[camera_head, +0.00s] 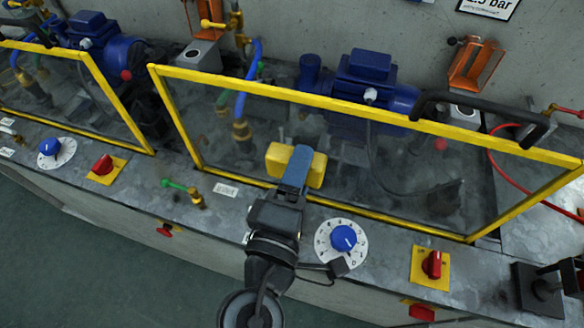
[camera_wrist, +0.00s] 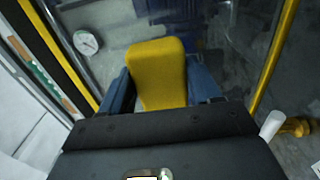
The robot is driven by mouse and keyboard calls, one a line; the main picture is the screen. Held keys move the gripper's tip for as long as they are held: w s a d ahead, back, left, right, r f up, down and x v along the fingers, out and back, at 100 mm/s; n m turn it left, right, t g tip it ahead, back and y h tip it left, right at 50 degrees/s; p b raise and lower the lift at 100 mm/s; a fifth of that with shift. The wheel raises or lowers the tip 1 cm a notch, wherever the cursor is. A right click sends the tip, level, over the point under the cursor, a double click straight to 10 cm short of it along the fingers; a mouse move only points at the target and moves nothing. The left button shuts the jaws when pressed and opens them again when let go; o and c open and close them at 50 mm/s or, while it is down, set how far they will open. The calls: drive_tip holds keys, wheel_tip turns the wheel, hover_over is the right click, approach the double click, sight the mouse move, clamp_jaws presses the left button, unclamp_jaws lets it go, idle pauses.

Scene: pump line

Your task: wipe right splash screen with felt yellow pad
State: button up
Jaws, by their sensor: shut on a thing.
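The right splash screen (camera_head: 230,112) is a clear pane in a yellow frame, standing in front of a blue pump. The felt yellow pad (camera_head: 280,160) is a yellow block held in my gripper (camera_head: 297,168), in front of the lower left-middle part of this pane. The pad also shows in the wrist view (camera_wrist: 157,75), between the blue fingers of my gripper (camera_wrist: 160,88). My gripper is shut on the pad. The pad's far face is hidden, so I cannot tell whether it touches the pane. Faint smudges or reflections show on the pane.
A second yellow-framed screen (camera_head: 72,55) stands at the left. Along the bench front are a blue dial (camera_head: 344,239), a red switch (camera_head: 432,264), a green-handled valve (camera_head: 180,188) and another red switch (camera_head: 103,165). A black handle (camera_head: 480,118) sits at the screen's top right.

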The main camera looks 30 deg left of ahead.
sight(350, 169)
drive_tip(key=shift+w+d+p, duration=0.1)
drive_tip(key=shift+w+d, duration=0.2)
drive_tip(key=shift+d, duration=0.85)
drive_tip(key=shift+w+d+p, duration=0.15)
drive_tip(key=shift+w+d, duration=0.15)
drive_tip(key=shift+d, duration=0.9)
drive_tip(key=shift+w+d+p, duration=0.1)
drive_tip(key=shift+w+d, duration=0.2)
drive_tip(key=shift+d, duration=0.85)
drive_tip(key=shift+w, duration=0.1)
drive_tip(key=shift+a, duration=0.1)
